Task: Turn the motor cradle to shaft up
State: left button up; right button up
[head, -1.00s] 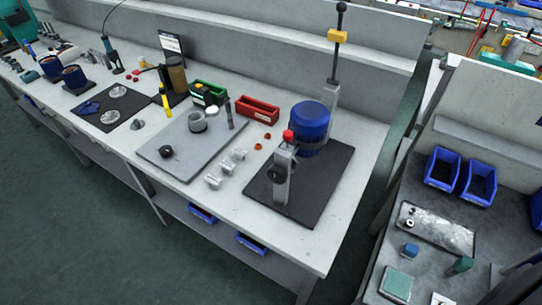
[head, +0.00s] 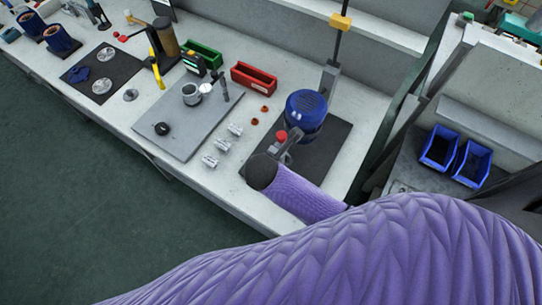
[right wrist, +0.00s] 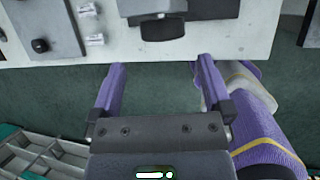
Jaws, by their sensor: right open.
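The blue motor (head: 306,108) sits in its cradle, held between a grey rear post (head: 328,78) and a front post with a red knob (head: 281,136). I cannot see its shaft. The cradle stands on a dark base plate (head: 325,148). My left gripper does not show.
Left of the cradle are several small metal pieces (head: 221,145), a grey plate (head: 180,130) with a black puck (head: 162,128), and red (head: 254,78) and green (head: 203,54) bins. Blue bins (head: 455,155) stand on the bench at right. Open floor lies in front.

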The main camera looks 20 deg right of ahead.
jog(key=b+x, duration=0.1)
jog(key=x, duration=0.1)
jog(key=b+x, duration=0.1)
jog(key=x, duration=0.2)
jog(key=b+x, duration=0.1)
jog(key=x, duration=0.1)
jog(key=shift+s+a+f, duration=0.1)
jog(key=shift+s+f, duration=0.1)
jog(key=shift+f, duration=0.3)
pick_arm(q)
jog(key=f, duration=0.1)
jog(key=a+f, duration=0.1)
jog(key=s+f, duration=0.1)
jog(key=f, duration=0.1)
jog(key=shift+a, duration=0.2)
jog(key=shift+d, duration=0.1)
pick_arm(e)
jog(key=shift+w, duration=0.1)
jog(key=shift+c, duration=0.3)
jog(key=shift+c, duration=1.1)
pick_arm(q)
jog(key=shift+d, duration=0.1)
pick_arm(e)
grip_shut()
